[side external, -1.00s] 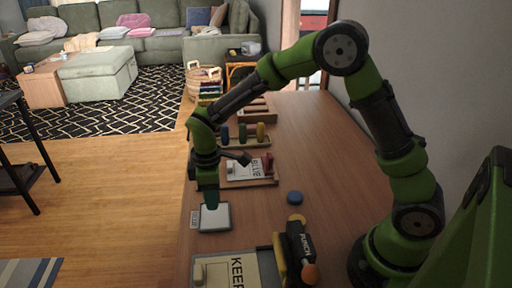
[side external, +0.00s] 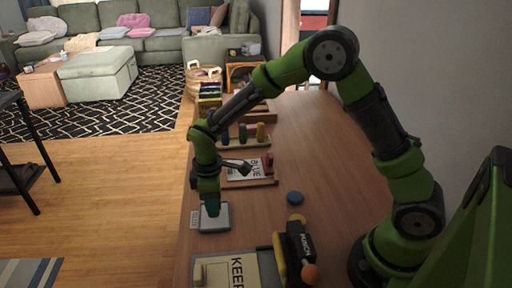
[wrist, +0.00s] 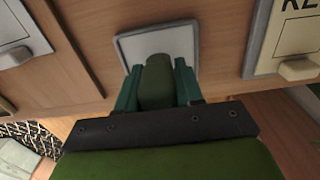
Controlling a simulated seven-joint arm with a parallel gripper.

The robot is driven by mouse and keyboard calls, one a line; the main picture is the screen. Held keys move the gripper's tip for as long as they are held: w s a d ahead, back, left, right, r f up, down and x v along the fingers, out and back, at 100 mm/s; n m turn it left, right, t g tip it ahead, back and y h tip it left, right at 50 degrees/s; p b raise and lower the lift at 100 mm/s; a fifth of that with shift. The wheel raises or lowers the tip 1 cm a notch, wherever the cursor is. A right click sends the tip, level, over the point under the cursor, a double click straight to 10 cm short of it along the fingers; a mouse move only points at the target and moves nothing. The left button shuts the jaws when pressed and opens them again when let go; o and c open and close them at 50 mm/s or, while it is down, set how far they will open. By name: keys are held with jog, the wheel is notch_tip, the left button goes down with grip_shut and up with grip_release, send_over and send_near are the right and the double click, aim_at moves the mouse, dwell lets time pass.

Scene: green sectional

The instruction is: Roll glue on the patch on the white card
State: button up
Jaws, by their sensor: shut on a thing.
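A white card (side external: 224,222) with a grey rim lies near the left edge of the table. It also shows in the wrist view (wrist: 184,37), where no patch can be made out on it. My gripper (side external: 211,207) points down over this card, with its teal fingers shut on a dark green rounded stick (wrist: 157,84). The stick's lower end is over the card in the wrist view. Whether it touches the surface cannot be told. The stick is mostly hidden by the fingers in the side view.
A board marked KEEP (side external: 238,268) and a yellow-black tool (side external: 296,250) are nearer. A blue disc (side external: 295,198) lies right. Behind are a lettered card holder (side external: 262,182) and a rack (side external: 258,142) of coloured sticks. The table's right middle is clear.

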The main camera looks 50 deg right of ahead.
jog(key=shift+f, duration=0.65)
dwell(1.3)
jog(key=shift+r, duration=3.6)
